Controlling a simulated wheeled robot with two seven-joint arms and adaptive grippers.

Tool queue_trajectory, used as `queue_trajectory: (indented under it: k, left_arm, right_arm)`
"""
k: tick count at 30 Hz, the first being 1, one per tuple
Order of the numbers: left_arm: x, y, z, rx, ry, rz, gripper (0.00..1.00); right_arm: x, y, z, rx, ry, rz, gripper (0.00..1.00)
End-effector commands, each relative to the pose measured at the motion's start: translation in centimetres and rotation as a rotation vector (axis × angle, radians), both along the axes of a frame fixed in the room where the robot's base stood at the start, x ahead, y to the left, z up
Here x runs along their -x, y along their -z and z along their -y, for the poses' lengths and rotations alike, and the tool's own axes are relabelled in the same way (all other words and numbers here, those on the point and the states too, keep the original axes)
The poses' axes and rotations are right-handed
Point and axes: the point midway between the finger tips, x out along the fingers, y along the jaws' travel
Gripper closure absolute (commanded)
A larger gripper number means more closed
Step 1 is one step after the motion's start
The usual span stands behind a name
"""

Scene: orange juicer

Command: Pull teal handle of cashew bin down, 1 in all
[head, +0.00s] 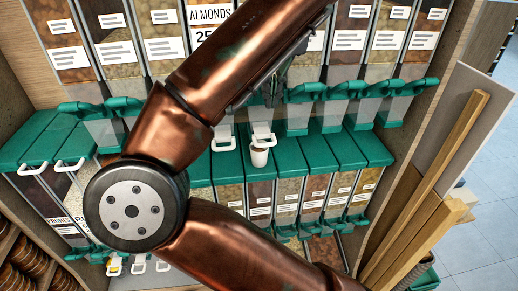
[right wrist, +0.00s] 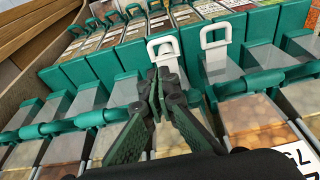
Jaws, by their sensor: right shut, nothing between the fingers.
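A row of clear bins with teal handles runs across the head view; one teal handle (head: 300,92) shows just right of my right gripper (head: 270,92). No readable label says cashew, so I cannot tell which bin is the cashew one. In the right wrist view my right gripper (right wrist: 163,82) is shut and empty, its tips in front of the base of a white loop (right wrist: 165,46). Teal handles lie to its left (right wrist: 85,122) and right (right wrist: 248,84). My arm hides several bins and handles in the head view. My left gripper is out of view.
A lower row of teal-topped bins (head: 318,152) sits under the handles. Wooden boards (head: 425,185) stand at the right, with open tiled floor (head: 490,215) beyond.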

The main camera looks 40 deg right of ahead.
Motion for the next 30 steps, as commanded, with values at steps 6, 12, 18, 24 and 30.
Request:
queue_trajectory:
  k: [6, 12, 18, 24, 30]
  left_arm:
    - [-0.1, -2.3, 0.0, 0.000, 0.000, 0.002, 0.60]
    - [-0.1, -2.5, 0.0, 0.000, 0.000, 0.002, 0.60]
    - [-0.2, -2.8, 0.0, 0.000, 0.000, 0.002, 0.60]
    - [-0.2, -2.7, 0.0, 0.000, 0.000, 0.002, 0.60]
    - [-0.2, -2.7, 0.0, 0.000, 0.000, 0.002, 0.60]
  right_arm:
    - [0.5, -2.1, 0.1, 0.000, 0.000, 0.001, 1.00]
    - [0.9, -3.5, 0.3, -0.001, 0.000, 0.000, 1.00]
    - [1.3, -5.1, 0.4, 0.001, -0.002, 0.002, 1.00]
    - [1.8, -6.6, 0.5, 0.000, -0.001, 0.001, 1.00]
    - [1.9, -7.0, 0.5, 0.000, -0.001, 0.000, 1.00]
